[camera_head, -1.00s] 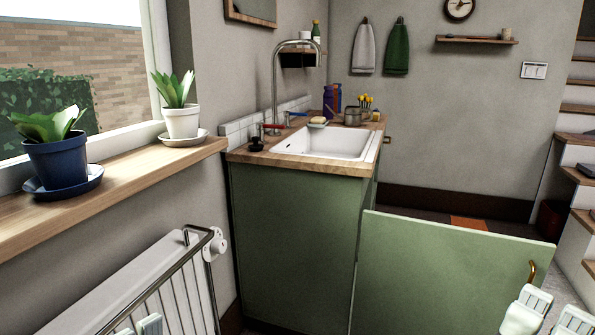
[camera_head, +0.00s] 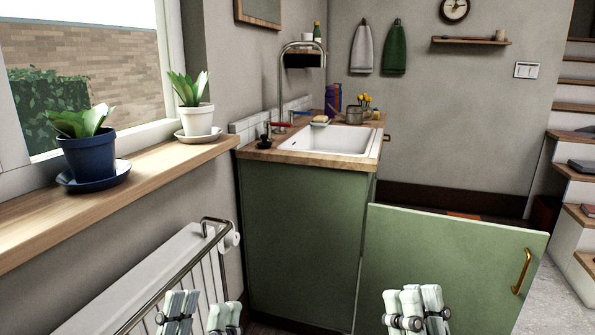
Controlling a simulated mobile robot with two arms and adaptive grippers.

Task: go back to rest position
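My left gripper (camera_head: 200,315) is at the bottom edge, in front of the white radiator. Its two pale fingers stand apart with a gap, and nothing shows between them. My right gripper (camera_head: 417,311) is at the bottom, in front of the open green cabinet door (camera_head: 455,255). Its fingers overlap in this view, so I cannot tell whether they are apart; no held object shows. Both grippers point up and away, and their lower parts are cut off by the frame.
A green sink cabinet (camera_head: 300,235) stands ahead; its door swings out to the right. A radiator (camera_head: 150,270) with a rail (camera_head: 185,262) and a windowsill (camera_head: 150,170) with two potted plants are at left. Stairs (camera_head: 575,180) are at right.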

